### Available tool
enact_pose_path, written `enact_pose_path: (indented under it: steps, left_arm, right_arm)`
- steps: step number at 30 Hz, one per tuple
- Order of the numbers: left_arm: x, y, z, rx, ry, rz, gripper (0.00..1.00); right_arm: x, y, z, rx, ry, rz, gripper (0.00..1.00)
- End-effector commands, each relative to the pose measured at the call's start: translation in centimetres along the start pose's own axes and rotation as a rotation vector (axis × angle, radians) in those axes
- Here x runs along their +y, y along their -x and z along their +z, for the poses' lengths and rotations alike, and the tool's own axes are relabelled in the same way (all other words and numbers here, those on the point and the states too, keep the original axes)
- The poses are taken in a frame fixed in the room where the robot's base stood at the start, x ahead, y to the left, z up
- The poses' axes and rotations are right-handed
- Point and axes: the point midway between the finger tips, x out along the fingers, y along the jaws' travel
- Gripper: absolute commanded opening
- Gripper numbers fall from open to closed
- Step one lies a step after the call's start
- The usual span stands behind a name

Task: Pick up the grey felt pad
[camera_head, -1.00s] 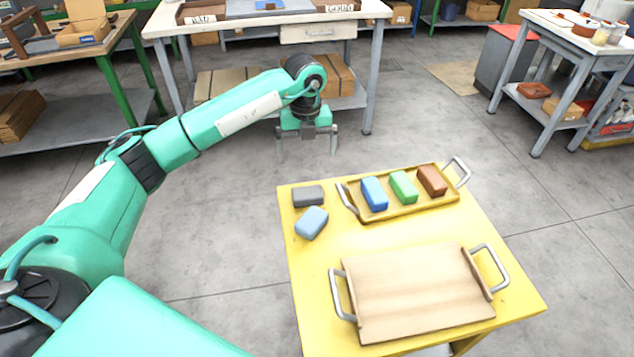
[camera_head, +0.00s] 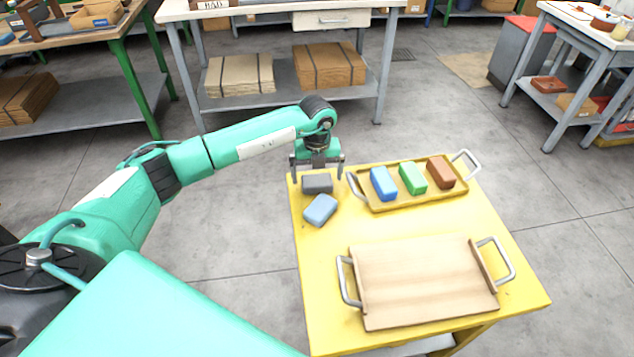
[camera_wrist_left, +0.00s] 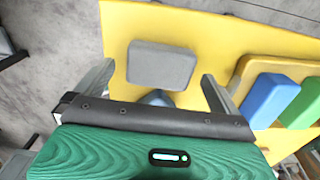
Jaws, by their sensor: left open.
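The grey felt pad (camera_head: 317,184) is a small dark grey block lying on the far left corner of the yellow table (camera_head: 320,280). It also shows in the left wrist view (camera_wrist_left: 161,66), ahead of and between the fingers. My left gripper (camera_head: 317,174) is open and empty, just above the pad, with one finger to either side of it in the head view. I cannot tell its exact height over the pad. My left gripper's fingers also show in the left wrist view (camera_wrist_left: 154,90). My right gripper is not in view.
A light blue block (camera_head: 320,210) lies close in front of the pad. A yellow tray (camera_head: 395,205) to the right holds blue (camera_head: 384,184), green (camera_head: 413,178) and brown (camera_head: 441,172) blocks. A wooden board with handles (camera_head: 425,285) lies nearer. The table's left middle is clear.

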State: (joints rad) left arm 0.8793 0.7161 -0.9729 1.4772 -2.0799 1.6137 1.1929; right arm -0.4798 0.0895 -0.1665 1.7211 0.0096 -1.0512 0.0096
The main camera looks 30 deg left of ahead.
Motion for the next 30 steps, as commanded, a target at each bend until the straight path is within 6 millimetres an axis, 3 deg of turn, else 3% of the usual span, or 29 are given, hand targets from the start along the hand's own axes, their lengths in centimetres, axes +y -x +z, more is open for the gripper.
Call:
enact_pose_path:
  steps: [3,8,15,16,25,30]
  left_arm:
    - [-0.1,-1.0,-0.1,0.001,-0.001,-0.001,1.0]
    - [0.0,-1.1,0.0,0.0,-0.001,-0.001,1.0]
    - [0.0,-1.0,0.0,0.0,-0.001,-0.001,0.57]
    - [0.0,-1.0,0.0,0.0,-0.001,-0.001,0.54]
    - [0.0,-0.8,0.0,-0.001,-0.001,-0.001,0.54]
    - [0.0,0.3,0.1,-0.002,0.0,-0.001,0.54]
  right_arm:
    - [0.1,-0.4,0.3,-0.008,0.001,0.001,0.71]
    - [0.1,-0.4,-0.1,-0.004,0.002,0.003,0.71]
    - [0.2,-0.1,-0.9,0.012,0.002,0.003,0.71]
    - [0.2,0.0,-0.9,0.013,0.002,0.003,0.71]
    - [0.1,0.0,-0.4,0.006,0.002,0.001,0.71]
    - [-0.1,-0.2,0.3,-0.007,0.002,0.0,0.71]
